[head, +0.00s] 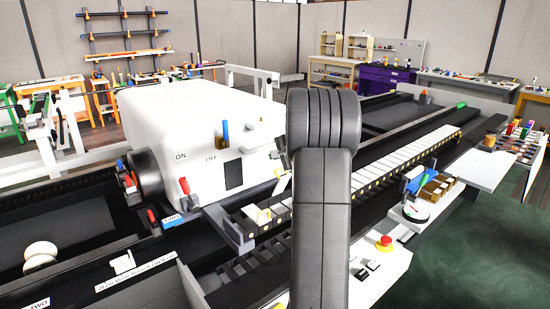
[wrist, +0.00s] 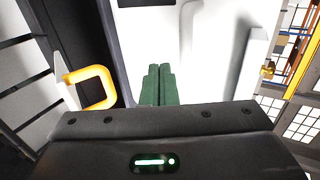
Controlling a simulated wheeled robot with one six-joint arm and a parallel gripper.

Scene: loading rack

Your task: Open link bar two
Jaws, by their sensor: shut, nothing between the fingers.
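My gripper (wrist: 158,72) shows in the wrist view as two green fingers pressed together with nothing between them. A yellow-orange loop handle (wrist: 106,88) is to the left of the fingers, apart from them, on a pale bar. I cannot tell whether this is link bar two. In the head view a label reading "TWO" (head: 39,303) shows at the lower left edge, below a white round knob (head: 40,252). My gripper is hidden behind my own arm in the head view.
A white machine housing (head: 200,125) marked ON and OFF stands left of my arm, with blue and red levers. A rail of pale slats (head: 400,157) runs toward the back right. A red button (head: 384,241) sits on the front panel. Green floor is clear at the lower right.

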